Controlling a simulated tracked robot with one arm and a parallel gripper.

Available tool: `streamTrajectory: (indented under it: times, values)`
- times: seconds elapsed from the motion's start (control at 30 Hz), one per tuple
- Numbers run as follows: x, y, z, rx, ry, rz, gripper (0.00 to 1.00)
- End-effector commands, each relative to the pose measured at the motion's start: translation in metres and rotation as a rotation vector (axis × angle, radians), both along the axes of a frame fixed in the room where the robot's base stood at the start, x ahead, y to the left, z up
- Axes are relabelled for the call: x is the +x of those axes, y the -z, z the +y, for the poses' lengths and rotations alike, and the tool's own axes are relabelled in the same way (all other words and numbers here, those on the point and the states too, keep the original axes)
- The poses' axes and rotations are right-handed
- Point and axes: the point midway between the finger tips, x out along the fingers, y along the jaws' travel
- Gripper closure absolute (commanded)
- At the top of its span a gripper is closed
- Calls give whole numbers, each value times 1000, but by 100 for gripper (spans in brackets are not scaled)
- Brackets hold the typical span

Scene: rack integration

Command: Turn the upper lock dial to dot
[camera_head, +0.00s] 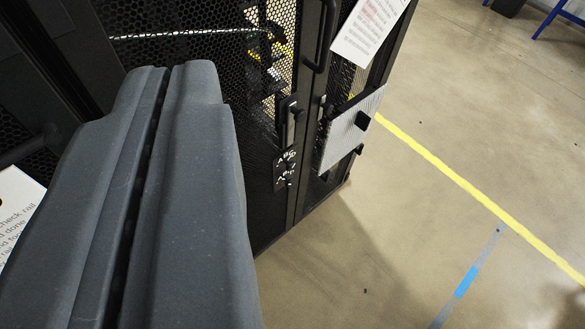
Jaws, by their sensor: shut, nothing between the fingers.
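My gripper (167,80) fills the left of the view, its two long grey fingers side by side and shut, with nothing held. Right of the fingertips and apart from them in the picture, a black panel on the rack door edge carries two small lock dials with white markings. The upper lock dial (286,158) sits just above the lower lock dial (285,178). Both are small and seen at a slant; I cannot tell which mark either dial is set to.
A black mesh rack door (190,28) stands behind the gripper, with cables behind it. A door handle (327,40), a paper notice (367,32) and a grey panel (345,135) are right of the dials.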

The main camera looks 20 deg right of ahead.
Motion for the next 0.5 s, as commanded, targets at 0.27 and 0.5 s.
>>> streamTrajectory:
  times: [0.27,0.5]
  values:
    - [41,11,-24,-13,59,-16,50]
    - [127,45,-82,-57,158,-75,50]
